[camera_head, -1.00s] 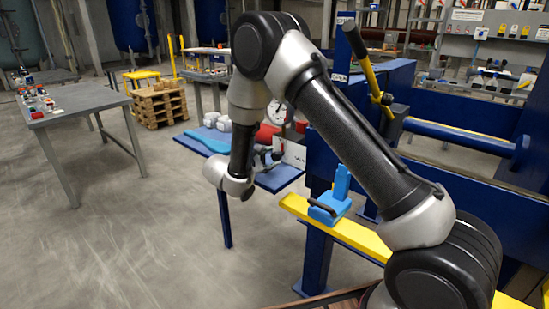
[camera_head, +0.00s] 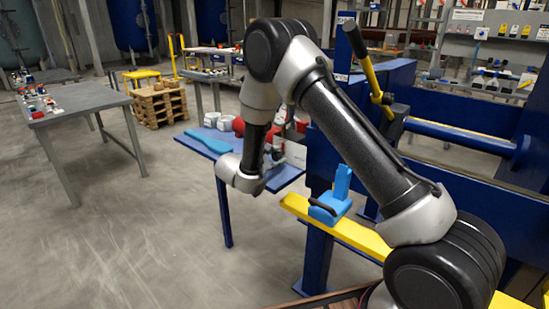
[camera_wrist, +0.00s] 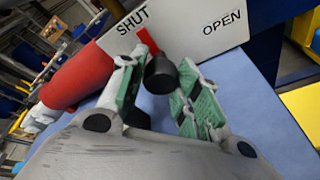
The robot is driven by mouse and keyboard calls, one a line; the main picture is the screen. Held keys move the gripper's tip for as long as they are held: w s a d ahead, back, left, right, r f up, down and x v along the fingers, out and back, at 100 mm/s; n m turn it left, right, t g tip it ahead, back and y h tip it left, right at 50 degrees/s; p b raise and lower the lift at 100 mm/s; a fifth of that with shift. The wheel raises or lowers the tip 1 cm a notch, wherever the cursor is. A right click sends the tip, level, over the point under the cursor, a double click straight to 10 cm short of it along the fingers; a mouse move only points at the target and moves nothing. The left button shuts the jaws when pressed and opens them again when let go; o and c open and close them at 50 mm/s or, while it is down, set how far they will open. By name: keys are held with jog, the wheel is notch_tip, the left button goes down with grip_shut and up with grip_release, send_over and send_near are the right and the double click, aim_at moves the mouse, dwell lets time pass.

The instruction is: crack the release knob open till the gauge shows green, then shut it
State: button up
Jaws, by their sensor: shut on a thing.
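The release knob (camera_wrist: 161,75) is black and sits between the fingertips of my gripper (camera_wrist: 160,82), which is shut on it, in the wrist view. A red pointer (camera_wrist: 148,41) sticks out by the knob toward the white plate (camera_wrist: 185,40), which reads SHUT at left and OPEN at right. The pointer lies between the two words, nearer SHUT. In the head view my gripper (camera_head: 274,157) is at the blue table's right part, small and partly hidden by my arm. I cannot see the gauge face now; my arm covers its place.
A red cylinder (camera_wrist: 90,75) lies left of the gripper. A yellow rail (camera_head: 355,236) with a light-blue block (camera_head: 330,206) stands at right.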

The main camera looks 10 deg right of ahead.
jog(key=shift+m+t, duration=0.3)
jog(key=shift+m, duration=0.3)
jog(key=o, duration=0.7)
jog(key=shift+o, duration=0.2)
jog(key=v, duration=1.2)
